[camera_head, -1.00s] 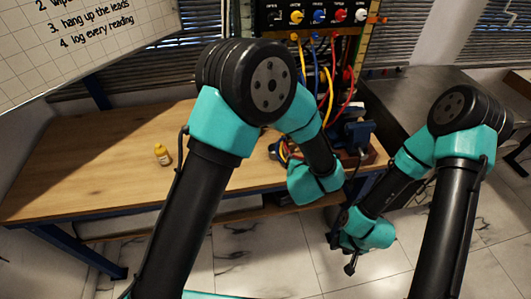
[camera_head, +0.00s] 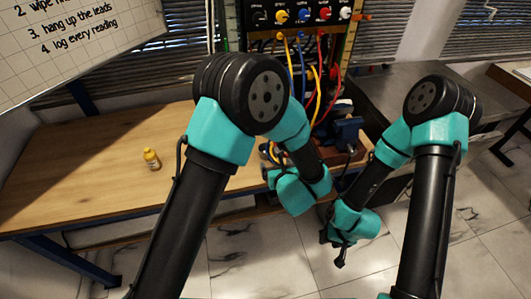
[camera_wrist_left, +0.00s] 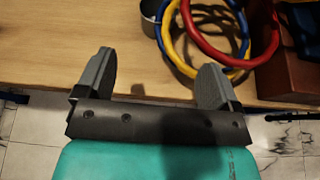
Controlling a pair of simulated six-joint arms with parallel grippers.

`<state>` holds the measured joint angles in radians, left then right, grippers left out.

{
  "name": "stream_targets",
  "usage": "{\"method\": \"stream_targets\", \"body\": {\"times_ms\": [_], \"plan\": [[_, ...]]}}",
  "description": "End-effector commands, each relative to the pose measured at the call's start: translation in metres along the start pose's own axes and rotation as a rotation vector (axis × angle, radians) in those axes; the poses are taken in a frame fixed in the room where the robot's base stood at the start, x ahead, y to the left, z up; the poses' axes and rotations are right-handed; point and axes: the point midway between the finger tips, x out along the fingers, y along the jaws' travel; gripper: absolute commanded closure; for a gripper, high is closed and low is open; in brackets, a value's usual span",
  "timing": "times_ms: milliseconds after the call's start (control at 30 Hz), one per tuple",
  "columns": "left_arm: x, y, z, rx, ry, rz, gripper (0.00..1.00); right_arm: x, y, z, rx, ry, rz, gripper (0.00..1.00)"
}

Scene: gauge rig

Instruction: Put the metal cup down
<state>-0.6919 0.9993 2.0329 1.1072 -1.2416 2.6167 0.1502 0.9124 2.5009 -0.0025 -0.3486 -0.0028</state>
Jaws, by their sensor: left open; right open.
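The metal cup (camera_wrist_left: 152,12) is partly in view at the top edge of the left wrist view, standing on the wooden bench beside a blue cable loop. My left gripper (camera_wrist_left: 156,72) is open and empty at the bench's front edge, with the cup beyond its fingers. In the head view my left arm's wrist hides its fingers, and I cannot make out the cup clearly. My right gripper (camera_head: 333,250) is open, hanging low over the floor in front of the bench's right end, apart from the cup.
Yellow, blue and red cable loops (camera_wrist_left: 190,55) lie right of the cup, by a brown block (camera_wrist_left: 290,75). The gauge panel (camera_head: 300,18) stands at the back.

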Motion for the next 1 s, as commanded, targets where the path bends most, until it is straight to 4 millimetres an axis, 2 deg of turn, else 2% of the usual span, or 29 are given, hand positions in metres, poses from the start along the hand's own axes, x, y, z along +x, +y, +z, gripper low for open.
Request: {"method": "stream_targets", "body": {"times_ms": [300,500,1000], "plan": [[0.056,0.001,-0.001,0.0,0.001,0.002,0.12,0.0,0.0,0.0,0.0,0.0,0.0,0.57],[0.083,0.001,0.0,-0.001,0.0,0.001,0.12,0.0,0.0,0.0,0.0,0.0,0.0,0.57],[0.093,0.001,0.001,0.001,0.0,0.0,0.12,0.0,0.0,0.0,0.0,0.0,0.0,0.57]]}}
